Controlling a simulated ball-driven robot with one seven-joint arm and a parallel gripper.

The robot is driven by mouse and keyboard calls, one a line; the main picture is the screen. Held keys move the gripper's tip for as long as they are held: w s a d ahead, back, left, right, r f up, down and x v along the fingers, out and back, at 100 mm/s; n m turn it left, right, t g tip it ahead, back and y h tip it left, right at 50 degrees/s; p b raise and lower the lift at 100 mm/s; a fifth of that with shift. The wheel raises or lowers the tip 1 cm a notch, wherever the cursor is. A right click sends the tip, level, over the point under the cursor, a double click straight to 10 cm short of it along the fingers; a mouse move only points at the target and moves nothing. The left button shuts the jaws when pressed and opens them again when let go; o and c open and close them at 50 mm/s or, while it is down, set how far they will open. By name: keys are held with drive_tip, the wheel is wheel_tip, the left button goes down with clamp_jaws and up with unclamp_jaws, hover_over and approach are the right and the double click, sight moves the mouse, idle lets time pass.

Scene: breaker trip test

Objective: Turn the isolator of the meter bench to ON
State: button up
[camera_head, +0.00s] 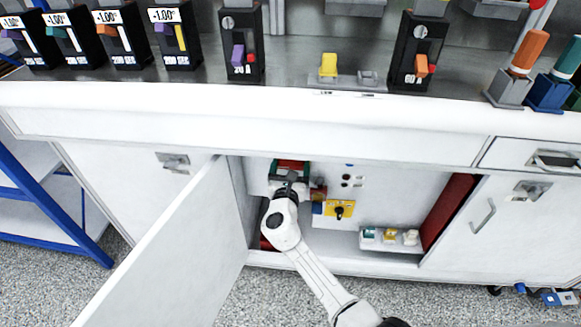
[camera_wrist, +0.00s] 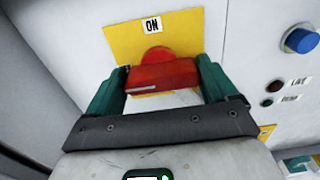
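The isolator is a red handle (camera_wrist: 160,76) on a yellow plate (camera_wrist: 120,43) with an ON label (camera_wrist: 152,25) above it, in the wrist view. The handle lies nearly level across the picture, not pointing up to the label. My gripper (camera_wrist: 161,82) has its green fingers apart at the two ends of the handle. Whether they touch it cannot be told. In the head view my gripper (camera_head: 290,174) reaches into the open cabinet under the meter bench (camera_head: 250,112); the arm partly hides the isolator there.
The cabinet door (camera_head: 165,255) stands open left of my arm. Right of the isolator are a blue knob (camera_wrist: 301,39), small indicators and a yellow plate with a black switch (camera_head: 340,210). A shelf with small blocks (camera_head: 390,238) sits lower right. Meters and breakers stand on the bench top.

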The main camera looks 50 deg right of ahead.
drive_tip(key=c, duration=0.5)
drive_tip(key=shift+c, duration=0.2)
drive_tip(key=shift+f+m+b, duration=0.15)
drive_tip(key=shift+m+b, duration=0.15)
drive_tip(key=shift+b, duration=0.15)
drive_tip(key=shift+f+m+b, duration=0.15)
drive_tip(key=shift+m+b, duration=0.85)
drive_tip(key=shift+b, duration=0.05)
drive_tip(key=m+b, duration=0.4)
drive_tip(key=shift+m, duration=0.3)
drive_tip(key=m+b, duration=0.9)
drive_tip(key=m, duration=0.1)
drive_tip(key=shift+s+m+b, duration=0.1)
drive_tip(key=shift+m+b, duration=0.2)
